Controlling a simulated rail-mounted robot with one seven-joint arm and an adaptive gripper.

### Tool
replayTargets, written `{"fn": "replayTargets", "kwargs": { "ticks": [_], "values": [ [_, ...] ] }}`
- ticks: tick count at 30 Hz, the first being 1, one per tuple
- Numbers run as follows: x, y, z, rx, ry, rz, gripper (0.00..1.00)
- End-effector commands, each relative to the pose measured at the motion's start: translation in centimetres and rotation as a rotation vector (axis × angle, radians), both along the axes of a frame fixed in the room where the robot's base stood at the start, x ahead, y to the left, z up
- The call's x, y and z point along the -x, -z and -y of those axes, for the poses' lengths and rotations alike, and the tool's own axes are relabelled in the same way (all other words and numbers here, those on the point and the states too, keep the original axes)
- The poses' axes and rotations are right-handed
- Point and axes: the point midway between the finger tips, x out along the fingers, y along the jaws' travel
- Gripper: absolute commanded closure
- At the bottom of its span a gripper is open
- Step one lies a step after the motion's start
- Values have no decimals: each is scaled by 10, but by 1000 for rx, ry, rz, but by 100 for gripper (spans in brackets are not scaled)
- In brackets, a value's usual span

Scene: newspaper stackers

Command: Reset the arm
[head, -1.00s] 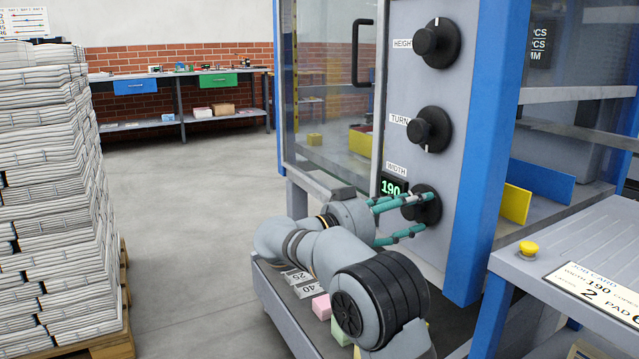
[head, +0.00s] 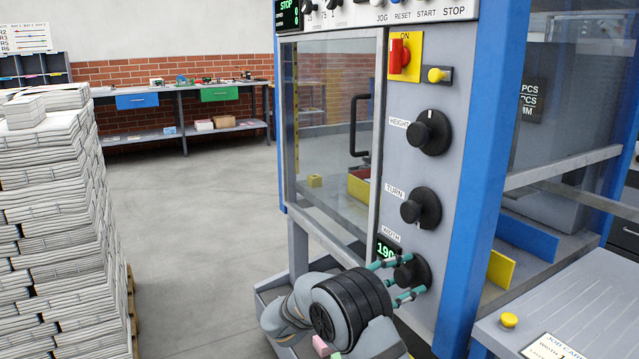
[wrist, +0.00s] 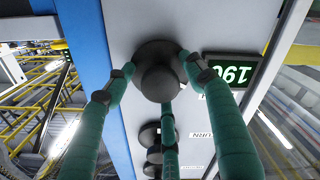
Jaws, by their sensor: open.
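My gripper (head: 408,274) has teal fingers and is at the black WIDTH knob (head: 418,268), the lowest of the dials on the grey panel. In the wrist view its fingers are spread apart around the knob (wrist: 163,82), with two tips near its sides and one below. The gripper is open; whether any finger touches the knob I cannot tell. The green display (head: 386,249) beside the knob reads 190. My arm is stretched low in front of the machine.
Above are the TURN knob (head: 421,208), HEIGHT knob (head: 429,132) and a red switch (head: 399,57). A blue post (head: 481,170) stands right of the panel, then a grey table (head: 575,300) with a yellow button. Newspaper stacks (head: 50,210) stand left. Open floor (head: 200,220) lies between.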

Motion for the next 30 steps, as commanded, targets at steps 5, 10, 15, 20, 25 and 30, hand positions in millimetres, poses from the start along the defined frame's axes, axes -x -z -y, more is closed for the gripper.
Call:
{"fn": "replayTargets", "kwargs": {
  "ticks": [5,10,15,20,25,30],
  "values": [
    [0,-8,0,99,-1,-180,46],
    [0,-8,0,198,-1,-362,46],
    [0,-5,0,288,0,-529,46],
    [0,-3,0,346,-1,-634,46],
    [0,0,0,369,0,-677,46],
    [0,0,0,370,0,-679,46]
  ]
}}
